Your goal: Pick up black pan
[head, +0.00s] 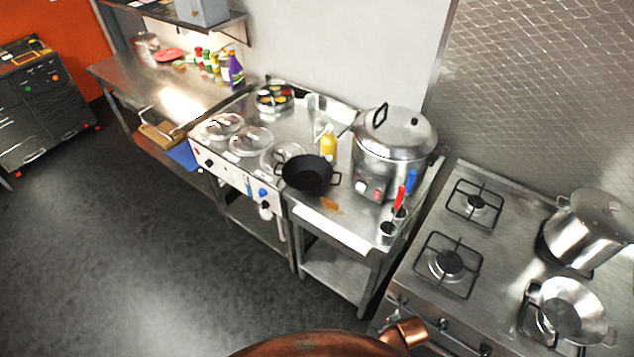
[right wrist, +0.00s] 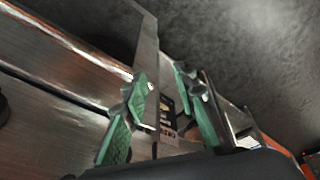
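The black pan (head: 306,174) is a round, wok-like pan with two small side loops. It sits upright near the front edge of the steel counter (head: 318,226) in the middle of the head view. Neither gripper shows in the head view. In the right wrist view my right gripper (right wrist: 161,82) has its two green-padded fingers apart with nothing between them. The black pan cannot be made out in the right wrist view. My left gripper is out of sight.
A large steel cooker (head: 394,150) stands right of the pan, with a yellow bottle (head: 328,145) behind the pan. Lidded wells (head: 250,141) lie to its left. A gas stove (head: 415,291) with pots is at right. Open floor (head: 150,270) lies front left.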

